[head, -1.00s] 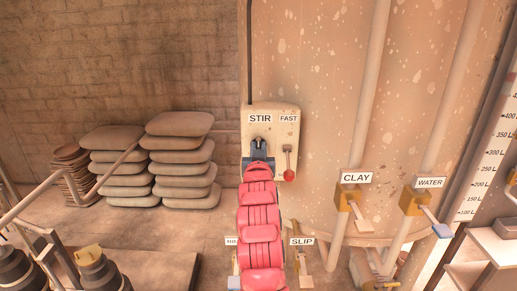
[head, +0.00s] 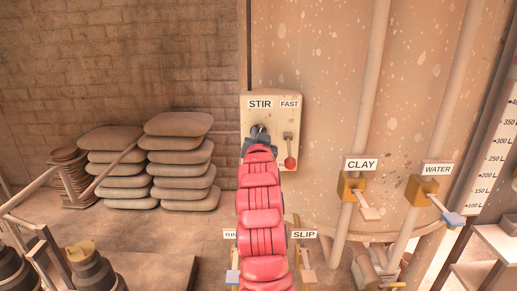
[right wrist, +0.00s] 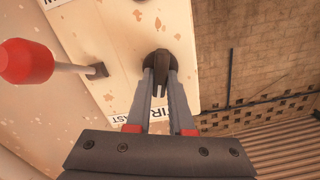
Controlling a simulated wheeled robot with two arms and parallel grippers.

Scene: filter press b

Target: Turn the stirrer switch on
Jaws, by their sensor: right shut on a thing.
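The stirrer switch is a small dark lever on a dark round base, under the STIR label (head: 260,104) on a cream panel (head: 296,118). In the head view my right gripper (head: 260,131) covers most of it. In the right wrist view the switch (right wrist: 159,88) sits between the two grey fingers of my right gripper (right wrist: 160,76), which is shut on it. The hand looks tilted in the head view. I cannot tell the switch's exact setting. My left gripper is in neither view.
A red-knobbed FAST lever (head: 290,162) is close on the right of the switch; its red knob (right wrist: 25,61) shows large in the wrist view. CLAY (head: 352,187) and WATER (head: 422,190) valves are farther right. Stacked sacks (head: 180,160) stand at left.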

